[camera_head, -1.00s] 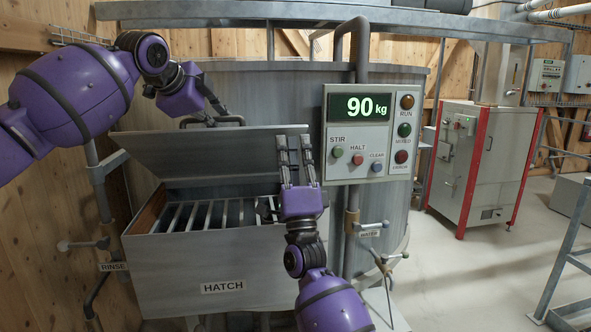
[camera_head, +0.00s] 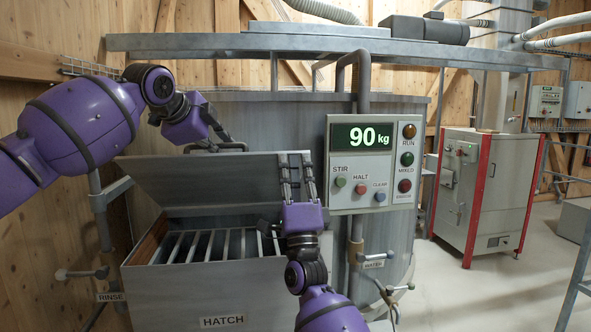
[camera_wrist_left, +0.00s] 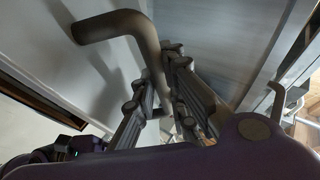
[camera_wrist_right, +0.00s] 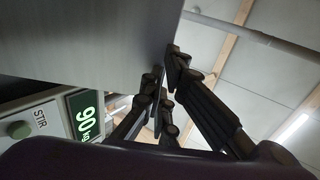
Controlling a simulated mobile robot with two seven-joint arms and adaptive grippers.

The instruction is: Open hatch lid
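The grey hatch lid (camera_head: 215,182) is raised and tilted above the hatch box (camera_head: 205,285), showing the slatted opening (camera_head: 225,243). Its dark bar handle (camera_head: 232,146) is at the upper edge. My left gripper (camera_head: 222,136) is at this handle; in the left wrist view the bar (camera_wrist_left: 150,55) runs between the fingers (camera_wrist_left: 162,88), but I cannot tell how tightly. My right gripper (camera_head: 296,166) points up at the lid's right end with a gap between its fingers. In the right wrist view a grey panel (camera_wrist_right: 90,40) reaches close to those fingertips (camera_wrist_right: 164,85); contact is unclear.
A control panel (camera_head: 372,162) reading 90 kg stands just right of my right gripper. Valve levers (camera_head: 375,258) are below it. A wooden wall is at the left, and a cabinet with red posts (camera_head: 485,190) stands at the back right beyond clear floor.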

